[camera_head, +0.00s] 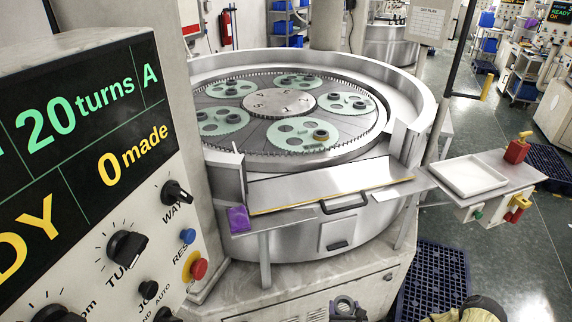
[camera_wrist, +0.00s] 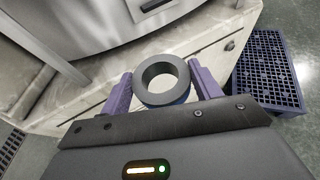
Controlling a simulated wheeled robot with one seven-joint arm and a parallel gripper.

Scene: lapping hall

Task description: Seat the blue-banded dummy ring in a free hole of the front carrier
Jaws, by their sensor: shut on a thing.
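My gripper (camera_wrist: 161,72) shows its two purple fingers in the wrist view, shut on a dark grey ring (camera_wrist: 149,94). A strip of blue shows on the ring's lower right outer side. The ring appears low in the head view (camera_head: 345,307), in front of the machine and well away from the carriers. The front carrier (camera_head: 287,141) is a pale green toothed disc on the round plate, nearest the front in the head view. One dark ring (camera_head: 320,135) sits in its right part. Other holes in it look empty, but small detail is hard to tell.
Other green carriers (camera_head: 222,121) with dark rings surround the metal hub (camera_head: 279,102). The steel rim and front shelf (camera_head: 325,186) with its handle stand before the plate. A control panel (camera_head: 110,170) blocks the left. A side table holds a white tray (camera_head: 467,176); a blue pallet (camera_head: 434,282) lies below.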

